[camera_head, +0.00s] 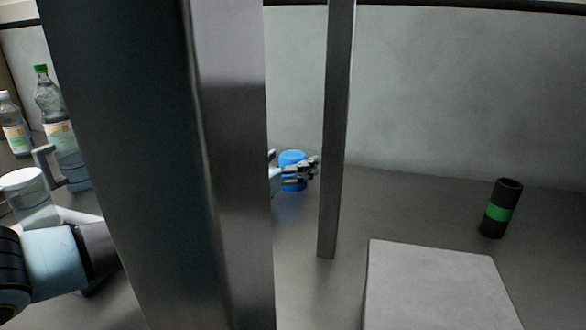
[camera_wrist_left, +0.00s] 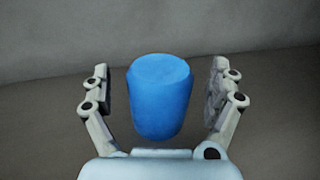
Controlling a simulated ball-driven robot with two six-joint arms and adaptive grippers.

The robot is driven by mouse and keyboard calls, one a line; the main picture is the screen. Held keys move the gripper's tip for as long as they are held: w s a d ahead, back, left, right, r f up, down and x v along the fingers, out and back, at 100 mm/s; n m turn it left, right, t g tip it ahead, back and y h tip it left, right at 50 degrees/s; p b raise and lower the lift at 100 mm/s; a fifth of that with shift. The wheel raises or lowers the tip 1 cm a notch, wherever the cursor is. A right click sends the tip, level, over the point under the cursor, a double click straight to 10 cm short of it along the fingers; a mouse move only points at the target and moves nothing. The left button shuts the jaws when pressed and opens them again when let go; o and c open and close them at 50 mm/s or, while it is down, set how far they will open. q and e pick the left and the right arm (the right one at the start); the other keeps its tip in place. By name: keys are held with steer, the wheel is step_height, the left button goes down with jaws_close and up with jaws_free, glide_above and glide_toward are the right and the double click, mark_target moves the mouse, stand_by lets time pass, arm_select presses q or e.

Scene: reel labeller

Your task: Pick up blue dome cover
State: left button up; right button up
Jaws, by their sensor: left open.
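The blue dome cover (camera_head: 293,158) stands on the grey surface near the back wall, in the gap between two metal posts. In the head view my left gripper (camera_head: 300,172) is in front of it and hides part of it. In the left wrist view the blue dome cover (camera_wrist_left: 160,98) lies between the two spread fingers of my left gripper (camera_wrist_left: 160,88). Gaps show on both sides of it, so the fingers appear apart from it. My left gripper is open. My right gripper is not in view.
A wide metal post (camera_head: 230,180) and a thin post (camera_head: 338,130) stand in front. A grey block (camera_head: 440,285) is at the lower right. A black cylinder with a green band (camera_head: 501,208) stands at right. Bottles (camera_head: 50,105) and a clear jar (camera_head: 30,195) are at left.

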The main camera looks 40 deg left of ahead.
arm_select(q)
steer(key=shift+w, duration=0.2)
steer(key=c, duration=1.2)
steer(key=shift+r, duration=0.15)
